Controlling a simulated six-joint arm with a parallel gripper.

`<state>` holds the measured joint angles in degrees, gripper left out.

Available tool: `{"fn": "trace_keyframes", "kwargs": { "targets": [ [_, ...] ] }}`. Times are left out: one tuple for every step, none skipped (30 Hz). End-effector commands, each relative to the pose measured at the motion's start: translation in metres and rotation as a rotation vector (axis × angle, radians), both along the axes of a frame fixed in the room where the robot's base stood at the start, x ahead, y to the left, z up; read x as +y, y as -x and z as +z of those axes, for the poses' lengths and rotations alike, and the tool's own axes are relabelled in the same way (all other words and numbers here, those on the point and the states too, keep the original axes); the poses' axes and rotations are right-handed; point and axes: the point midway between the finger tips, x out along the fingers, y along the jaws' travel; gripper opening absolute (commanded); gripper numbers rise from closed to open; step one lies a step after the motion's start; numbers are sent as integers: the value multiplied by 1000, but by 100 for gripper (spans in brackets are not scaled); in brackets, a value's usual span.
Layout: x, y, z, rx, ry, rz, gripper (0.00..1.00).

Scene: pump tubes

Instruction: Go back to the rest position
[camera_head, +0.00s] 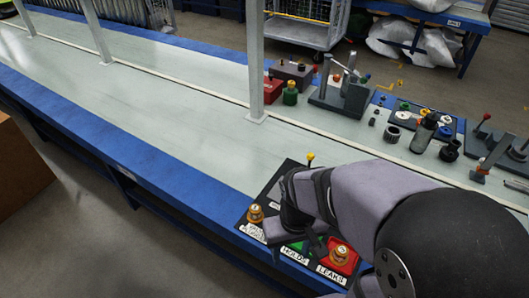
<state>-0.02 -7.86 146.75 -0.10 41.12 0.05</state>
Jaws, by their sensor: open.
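My gripper (296,238) is low over a dark board at the near edge of the bench. It is open, and I see nothing held between its fingers, though my arm hides part of that area. The board carries a green pad labelled HOLDS (294,255) and a red pad labelled LEAKS (326,270). A brass-coloured piece (340,255) stands on the red pad, to the right of my gripper. Another brass-coloured piece (255,214) stands at the board's left corner, beside a label that I cannot read. A yellow-topped post (310,160) rises behind my gripper.
The long grey bench (150,100) with blue edges is clear to the left. A white upright post (256,60) stands behind the board. Small fixtures, a clamp stand (342,92) and a bottle (424,132) crowd the back right.

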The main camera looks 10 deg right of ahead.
Motion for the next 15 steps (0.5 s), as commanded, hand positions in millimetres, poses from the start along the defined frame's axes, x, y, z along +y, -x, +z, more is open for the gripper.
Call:
{"fn": "trace_keyframes", "kwargs": {
  "targets": [
    [0,0,10,0,0,0,49],
    [0,0,14,0,0,0,49],
    [0,0,21,0,0,0,49],
    [0,0,26,0,0,0,49],
    [0,0,32,0,0,1,49],
    [0,0,41,0,0,1,49],
    [0,0,48,0,0,1,49],
    [0,0,56,0,0,1,49],
    [0,0,66,0,0,1,49],
    [0,0,73,0,0,1,49],
    [0,0,81,0,0,2,49],
    [0,0,91,-1,0,2,49],
    [0,-1,98,-1,0,2,49],
    [0,-1,105,-1,0,2,49],
    [0,-1,113,-1,0,2,49]
  ]
}}
